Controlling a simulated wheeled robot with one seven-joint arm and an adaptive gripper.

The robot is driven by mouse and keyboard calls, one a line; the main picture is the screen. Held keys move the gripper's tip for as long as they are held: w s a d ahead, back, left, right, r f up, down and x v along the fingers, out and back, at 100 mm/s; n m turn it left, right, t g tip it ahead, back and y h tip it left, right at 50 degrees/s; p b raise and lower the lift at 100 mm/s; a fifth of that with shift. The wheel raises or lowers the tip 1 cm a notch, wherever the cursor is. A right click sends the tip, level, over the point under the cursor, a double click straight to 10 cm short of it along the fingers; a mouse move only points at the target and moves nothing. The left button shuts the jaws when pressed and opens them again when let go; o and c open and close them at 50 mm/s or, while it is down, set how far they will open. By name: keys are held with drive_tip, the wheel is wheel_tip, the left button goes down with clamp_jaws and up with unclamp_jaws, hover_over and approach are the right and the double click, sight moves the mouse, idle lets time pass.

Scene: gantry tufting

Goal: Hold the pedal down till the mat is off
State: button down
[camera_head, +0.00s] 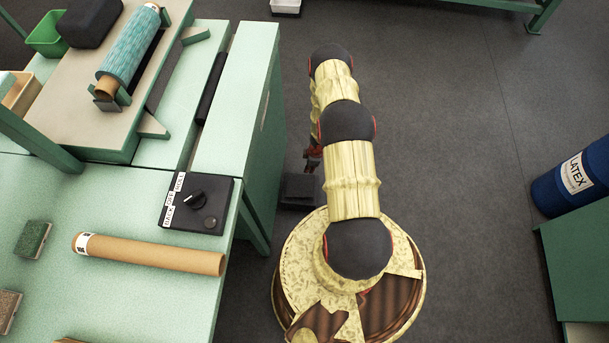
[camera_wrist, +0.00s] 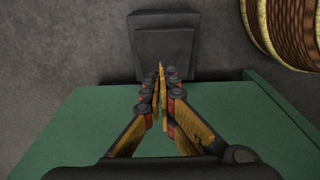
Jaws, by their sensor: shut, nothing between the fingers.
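The pedal (camera_head: 298,190) is a dark grey block on the floor beside the bench, partly hidden by my arm in the head view. In the wrist view the pedal (camera_wrist: 165,50) lies straight ahead, with a raised plate on it. My gripper (camera_wrist: 161,70) is shut and empty, its fingertips in front of the pedal's plate. I cannot tell whether they touch it. In the head view my gripper (camera_head: 313,155) is mostly hidden by the arm. A teal textile roll (camera_head: 130,45), perhaps the mat, lies on a brown tube on the bench-top machine.
A control box (camera_head: 197,203) with a knob and a cardboard tube (camera_head: 150,253) lie on the green bench (camera_head: 240,110). The bench side (camera_wrist: 80,125) is close to my gripper. Floor right of my arm is clear.

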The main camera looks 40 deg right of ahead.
drive_tip(key=shift+w+a+r, duration=0.1)
drive_tip(key=shift+w+a, duration=0.1)
drive_tip(key=shift+a, duration=0.1)
drive_tip(key=b, duration=0.6)
hover_over(305, 184)
wheel_tip(305, 184, down, 12)
drive_tip(key=shift+d+f, duration=0.15)
drive_tip(key=shift+f, duration=0.1)
drive_tip(key=shift+s+d+f, duration=0.15)
drive_tip(key=shift+f, duration=0.45)
